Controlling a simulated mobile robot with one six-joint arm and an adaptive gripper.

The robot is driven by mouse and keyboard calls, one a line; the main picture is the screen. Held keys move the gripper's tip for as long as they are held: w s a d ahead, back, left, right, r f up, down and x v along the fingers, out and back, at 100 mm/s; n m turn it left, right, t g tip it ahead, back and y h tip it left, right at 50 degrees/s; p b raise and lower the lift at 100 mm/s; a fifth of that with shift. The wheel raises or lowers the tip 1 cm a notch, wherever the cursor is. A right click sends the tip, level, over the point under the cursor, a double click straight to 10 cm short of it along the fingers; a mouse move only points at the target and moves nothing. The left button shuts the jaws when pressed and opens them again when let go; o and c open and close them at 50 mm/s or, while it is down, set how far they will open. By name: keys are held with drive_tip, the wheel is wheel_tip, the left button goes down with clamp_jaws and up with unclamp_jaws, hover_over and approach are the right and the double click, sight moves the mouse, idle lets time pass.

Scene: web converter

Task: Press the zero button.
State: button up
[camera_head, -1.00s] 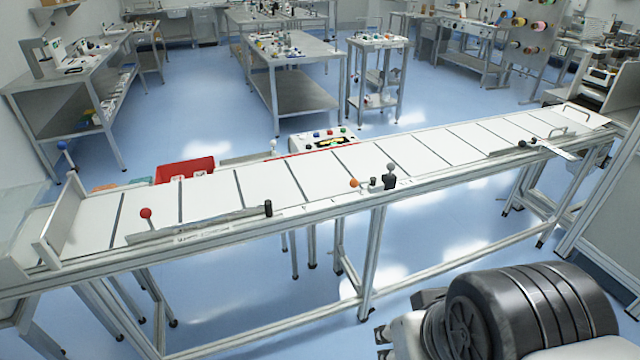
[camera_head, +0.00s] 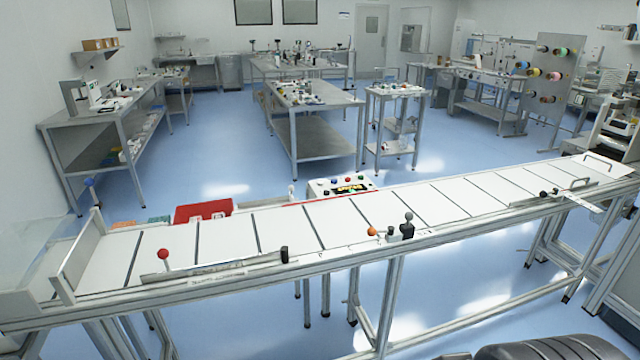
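A white control box (camera_head: 320,186) stands behind the far edge of the long white table. It has several coloured buttons on top, among them a red button (camera_head: 348,178) and a green one, and a dark panel with yellow marks. The labels are too small to read, so I cannot tell which button is the zero button. My gripper is not visible. Only a dark rounded part of my own arm shows at the bottom right edge, on the near side of the table and well apart from the box.
The long table (camera_head: 230,230) with white panels runs across between me and the box. Upright on it are a red-knobbed lever (camera_head: 163,254), an orange knob (camera_head: 371,231) and a dark grey-knobbed lever (camera_head: 408,222). A red bin (camera_head: 203,210) sits left of the box. Blue floor lies open beyond.

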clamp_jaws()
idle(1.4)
